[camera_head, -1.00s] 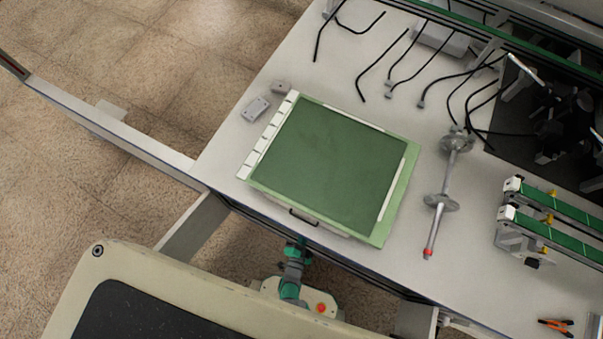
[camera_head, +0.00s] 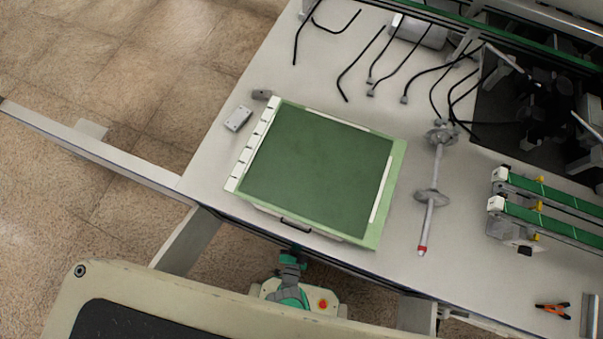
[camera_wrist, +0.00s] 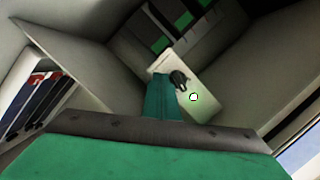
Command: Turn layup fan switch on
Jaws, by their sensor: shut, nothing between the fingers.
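In the wrist view a pale switch plate (camera_wrist: 211,88) is mounted inside a grey recess. A black knob (camera_wrist: 179,78) sits on it, and a small round lamp (camera_wrist: 194,97) beside the knob glows whitish green. My gripper (camera_wrist: 165,92) is shut and empty; its green fingers reach up to the plate, with the tip just beside and below the knob. I cannot tell whether they touch. The fingers cover the plate's lower left part. The gripper and the switch plate do not show in the head view.
Grey walls (camera_wrist: 88,62) close in around the gripper, with a shelf of dark and red items (camera_wrist: 38,95) at left. In the head view the workbench (camera_head: 400,240) holds a green mat (camera_head: 318,170), a metal shaft (camera_head: 432,200), green conveyors (camera_head: 545,210) and orange pliers (camera_head: 553,310).

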